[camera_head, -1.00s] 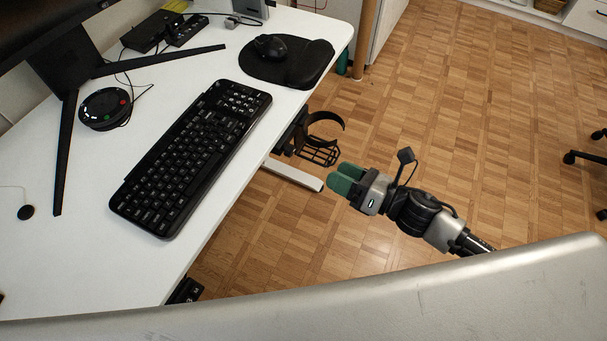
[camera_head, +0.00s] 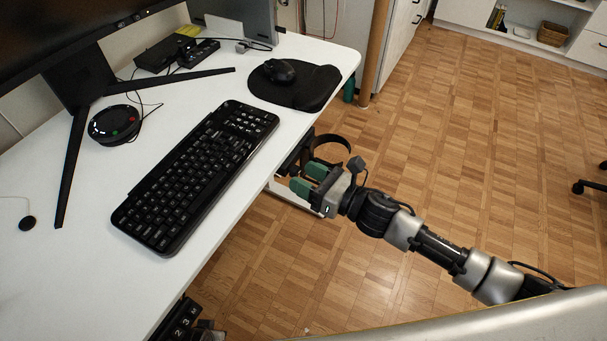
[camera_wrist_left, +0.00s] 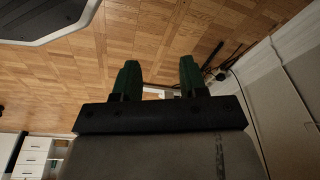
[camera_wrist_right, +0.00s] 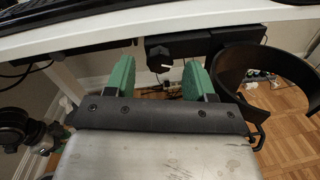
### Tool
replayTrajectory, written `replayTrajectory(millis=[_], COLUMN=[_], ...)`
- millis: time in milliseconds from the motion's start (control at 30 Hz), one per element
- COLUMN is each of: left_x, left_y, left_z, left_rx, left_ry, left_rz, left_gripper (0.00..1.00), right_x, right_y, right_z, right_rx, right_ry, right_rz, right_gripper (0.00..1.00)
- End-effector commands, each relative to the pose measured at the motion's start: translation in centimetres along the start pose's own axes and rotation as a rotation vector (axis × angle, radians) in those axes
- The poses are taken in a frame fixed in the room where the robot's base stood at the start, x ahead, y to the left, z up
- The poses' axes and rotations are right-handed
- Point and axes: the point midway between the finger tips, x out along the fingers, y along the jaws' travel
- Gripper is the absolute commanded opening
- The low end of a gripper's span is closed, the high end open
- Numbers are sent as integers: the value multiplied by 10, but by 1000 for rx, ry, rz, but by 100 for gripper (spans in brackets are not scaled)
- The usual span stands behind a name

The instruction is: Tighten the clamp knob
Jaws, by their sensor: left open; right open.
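The black clamp knob (camera_wrist_right: 160,58), with a white mark on its face, shows in the right wrist view under the desk's front edge. It joins a dark clamp body (camera_wrist_right: 212,43). My right gripper (camera_wrist_right: 158,76) is open, its green fingertips on either side of the knob's place in the picture; I see no grip on it. In the head view my right gripper (camera_head: 304,178) is beside the desk edge, near the cup holder, and the knob cannot be made out. My left gripper (camera_wrist_left: 159,74) is open and empty, with floor behind it in the left wrist view.
A black ring-shaped cup holder (camera_head: 333,148) hangs beside the clamp, at right in the right wrist view (camera_wrist_right: 270,65). The white desk (camera_head: 75,255) bears a keyboard (camera_head: 195,175), mouse (camera_head: 279,71) and monitor stand. A dark keypad (camera_head: 178,318) sits under the near edge. Open wooden floor lies right.

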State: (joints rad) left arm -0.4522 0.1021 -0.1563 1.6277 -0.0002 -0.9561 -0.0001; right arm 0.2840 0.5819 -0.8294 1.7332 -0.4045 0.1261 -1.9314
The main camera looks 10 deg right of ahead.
Motion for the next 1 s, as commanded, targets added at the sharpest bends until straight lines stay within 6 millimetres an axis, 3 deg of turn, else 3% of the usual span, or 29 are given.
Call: replayTrajectory(millis=[400, 733, 867, 1000], left_x=[0, 0, 0, 16], left_y=[0, 0, 0, 2], left_z=[0, 0, 0, 14], left_rx=[0, 0, 0, 2], left_ry=[1, 0, 1, -15], left_rz=[0, 0, 1, 4], left_gripper=[43, 43, 43, 43], right_x=[9, 9, 9, 9], right_y=[0, 0, 0, 1], right_z=[0, 0, 1, 1], right_rx=[1, 1, 23, 91], right_ry=[1, 1, 2, 7], right_rz=[0, 0, 0, -1], right_gripper=[54, 5, 5, 5])
